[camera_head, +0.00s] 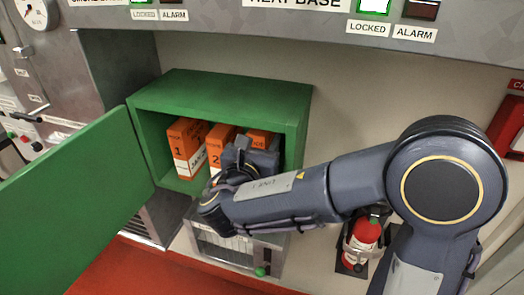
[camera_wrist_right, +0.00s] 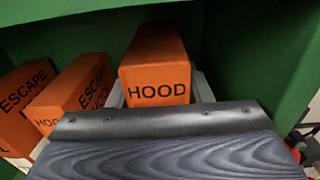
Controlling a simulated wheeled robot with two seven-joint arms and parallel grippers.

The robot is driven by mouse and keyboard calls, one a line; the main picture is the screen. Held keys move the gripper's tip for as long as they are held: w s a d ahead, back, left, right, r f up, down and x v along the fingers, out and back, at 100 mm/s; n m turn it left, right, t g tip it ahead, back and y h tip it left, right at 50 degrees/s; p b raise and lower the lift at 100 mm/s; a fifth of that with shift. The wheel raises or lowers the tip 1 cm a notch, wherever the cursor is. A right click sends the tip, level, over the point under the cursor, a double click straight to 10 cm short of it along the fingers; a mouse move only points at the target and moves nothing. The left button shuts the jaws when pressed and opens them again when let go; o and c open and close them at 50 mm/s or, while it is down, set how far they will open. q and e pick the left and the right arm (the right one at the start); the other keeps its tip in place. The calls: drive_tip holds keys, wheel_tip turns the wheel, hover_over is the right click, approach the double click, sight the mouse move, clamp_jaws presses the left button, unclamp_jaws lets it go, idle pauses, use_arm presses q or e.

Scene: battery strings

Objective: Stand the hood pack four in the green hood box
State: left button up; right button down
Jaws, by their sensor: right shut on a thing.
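The green hood box (camera_head: 222,88) is open at the front, with its green door (camera_head: 75,190) swung out to the left. Inside, an orange and white pack marked 1 (camera_head: 187,140) and one marked 2 (camera_head: 216,143) stand side by side. Another orange pack top (camera_head: 262,137) shows partly behind my right gripper (camera_head: 252,152). In the right wrist view, my gripper is shut on an orange pack lettered HOOD (camera_wrist_right: 155,70), inside the box. Its number is hidden, and I cannot tell whether its base touches the floor. My left gripper is not in view.
In the right wrist view, two orange packs (camera_wrist_right: 75,92) lean or stand left of the held one; the green side wall (camera_wrist_right: 262,50) is close on the right. A red fire extinguisher (camera_head: 362,240) hangs below my right forearm.

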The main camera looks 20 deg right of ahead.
drive_tip(key=shift+f, duration=1.7)
drive_tip(key=shift+f, duration=0.1)
drive_tip(key=shift+f+b, duration=0.15)
drive_tip(key=shift+b, duration=0.2)
drive_tip(key=c, duration=0.7)
unclamp_jaws()
